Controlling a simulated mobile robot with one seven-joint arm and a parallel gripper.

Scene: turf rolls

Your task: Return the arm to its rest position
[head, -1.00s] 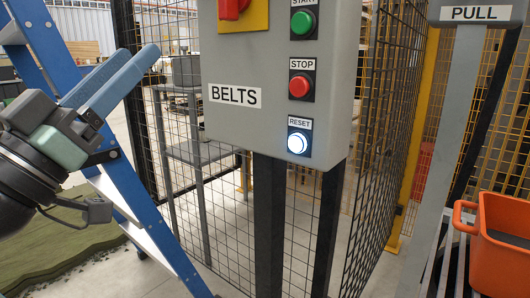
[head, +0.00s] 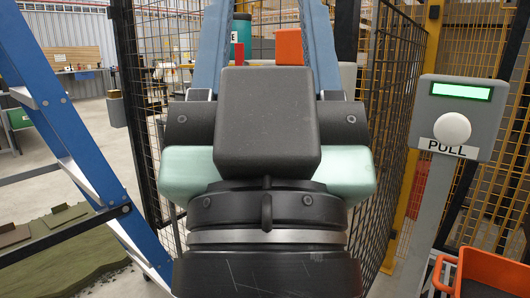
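My gripper (head: 268,25) is in the middle of the head view, close to the camera and pointing up and away. Its two blue fingers stand wide apart at the left and right, and their tips reach the top edge of the picture. I see nothing held between them, only far objects behind. My wrist, dark with pale green sides, fills the lower middle and hides what is behind it. The panel with the BELTS label cannot be seen.
A blue ladder (head: 62,125) stands close on the left, with green turf (head: 70,262) behind it. Black mesh fencing (head: 395,90) runs behind my arm. A grey PULL post (head: 463,115) with a lit green display and an orange bin (head: 490,272) are on the right.

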